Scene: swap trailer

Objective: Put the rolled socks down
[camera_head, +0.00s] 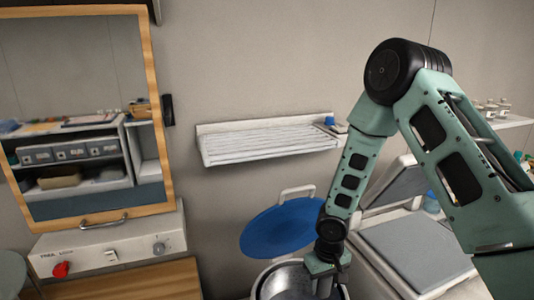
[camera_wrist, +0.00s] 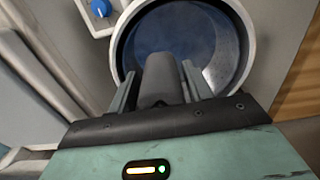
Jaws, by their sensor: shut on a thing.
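The rolled socks (camera_wrist: 161,76) appear as a dark grey roll in the wrist view. My gripper (camera_wrist: 160,88) is shut on them, with one finger on each side. They are held in front of the open mouth of a round metal tub (camera_wrist: 228,75) with a pale rim. In the head view my gripper (camera_head: 328,278) points down over the same kind of round tub (camera_head: 272,284) at the bottom edge. The socks cannot be made out there, and the gripper's tips are cut off or hidden.
A round blue lid (camera_head: 283,228) stands raised behind the tub. A white unit with a grey panel (camera_head: 415,250) is close on the right. A wall shelf (camera_head: 268,138) hangs behind. A wood-framed mirror (camera_head: 85,100) and a panel with a red knob (camera_head: 61,269) are left.

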